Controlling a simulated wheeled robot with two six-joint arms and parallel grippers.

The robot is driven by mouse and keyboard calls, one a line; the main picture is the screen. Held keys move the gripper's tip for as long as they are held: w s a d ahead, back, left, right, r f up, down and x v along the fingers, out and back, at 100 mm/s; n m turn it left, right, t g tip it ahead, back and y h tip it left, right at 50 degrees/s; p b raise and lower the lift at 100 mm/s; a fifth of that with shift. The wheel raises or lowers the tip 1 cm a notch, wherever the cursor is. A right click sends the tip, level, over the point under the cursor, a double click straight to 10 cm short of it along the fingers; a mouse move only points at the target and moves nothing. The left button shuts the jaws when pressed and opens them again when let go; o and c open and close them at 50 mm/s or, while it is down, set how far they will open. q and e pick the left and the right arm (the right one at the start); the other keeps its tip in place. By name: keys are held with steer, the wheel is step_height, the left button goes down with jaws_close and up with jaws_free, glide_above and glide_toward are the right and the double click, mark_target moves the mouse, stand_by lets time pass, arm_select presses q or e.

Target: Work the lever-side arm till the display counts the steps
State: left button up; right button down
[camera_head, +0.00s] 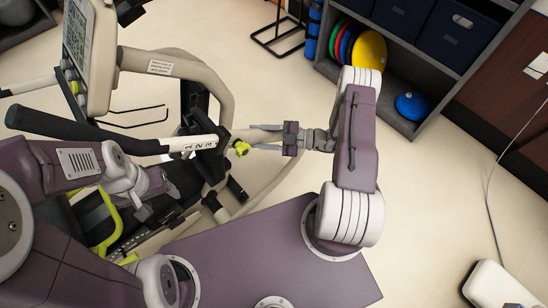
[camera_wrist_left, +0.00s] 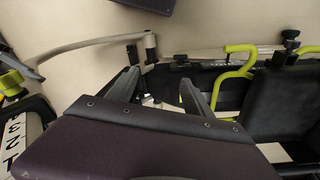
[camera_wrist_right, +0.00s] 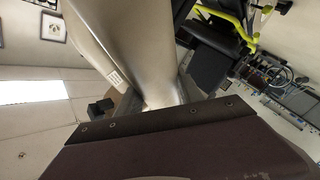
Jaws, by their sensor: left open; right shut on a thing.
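The recumbent stepper's display (camera_head: 78,35) is at the top left of the head view, seen at a slant; its readout is too small to read. A movable arm with a black grip (camera_head: 75,128) and a white numbered tube (camera_head: 190,143) runs to a yellow-green lever (camera_head: 241,148). My right gripper (camera_head: 262,140) is shut beside that lever, apparently on the beige arm tube, which fills the right wrist view (camera_wrist_right: 145,50). My left gripper (camera_head: 145,207) is open below the numbered tube. The left wrist view shows its two spread fingers (camera_wrist_left: 160,95) with nothing between them.
A fixed beige console tube (camera_head: 170,66) with a label curves behind the arm. A yellow-green frame handle (camera_head: 105,230) lies below my left arm. A shelf (camera_head: 410,110) with coloured discs stands at the upper right.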

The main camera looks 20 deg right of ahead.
mark_target(257, 142)
steer(key=shift+s+a+r+n+p, duration=0.15)
steer(key=shift+s+a+r+p, duration=0.2)
steer(key=shift+a, duration=0.25)
steer(key=shift+s+a+r+n+p, duration=0.2)
steer(key=shift+s+a+p, duration=0.15)
steer(key=shift+a, duration=0.25)
steer(key=shift+s+a+r, duration=0.1)
steer(key=shift+a+r, duration=0.1)
steer(key=shift+a, duration=0.1)
steer(key=shift+a+f, duration=0.2)
steer(key=shift+d+f+b, duration=0.55)
steer(key=shift+d+b, duration=0.1)
steer(key=shift+r, duration=0.15)
steer(key=shift+w+d+f, duration=0.25)
steer(key=shift+d+f, duration=0.05)
steer(key=c, duration=0.8)
jaws_free()
steer(key=shift+w+d, duration=0.1)
steer(key=shift+w, duration=0.05)
arm_select(q)
steer(key=shift+r, duration=0.5)
arm_select(e)
steer(key=shift+o, duration=0.2)
steer(key=shift+w+r, duration=0.1)
steer(key=shift+r, duration=0.05)
steer(key=shift+d, duration=0.1)
